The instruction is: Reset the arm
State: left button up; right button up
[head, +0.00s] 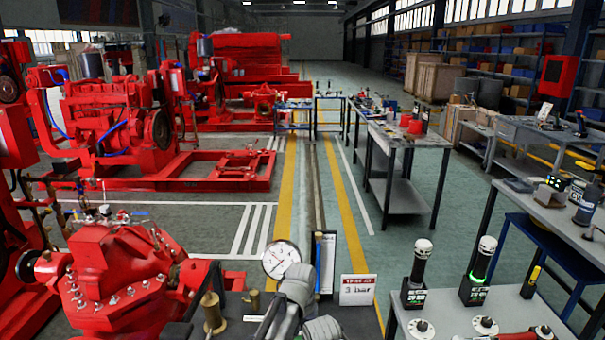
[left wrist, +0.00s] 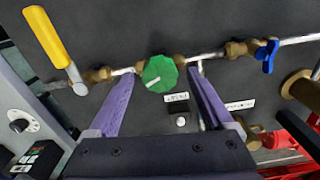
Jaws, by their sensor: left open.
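My left gripper (left wrist: 162,72) shows in the left wrist view with its two purple fingers spread and nothing between the pads that I can see held. A green round knob (left wrist: 160,74) with a white mark sits on a pipe of the dark panel (left wrist: 215,25), between and beyond the fingertips; I cannot tell if they touch it. A yellow lever handle (left wrist: 47,37) is at the upper left, and a blue valve handle (left wrist: 267,56) at the right. In the head view, a grey link of my arm stands before the panel, and the fingers are hidden. My right gripper is not in view.
In the head view, a white dial gauge (head: 281,260) and a sign (head: 357,290) stand at the panel. A red pump (head: 105,270) is at the left. Handheld instruments (head: 415,275) stand on the right table (head: 455,321). The marked aisle beyond is clear.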

pick_arm(q)
jog(key=m, duration=0.8)
jog(key=shift+m, duration=0.3)
jog(key=shift+s, duration=0.15)
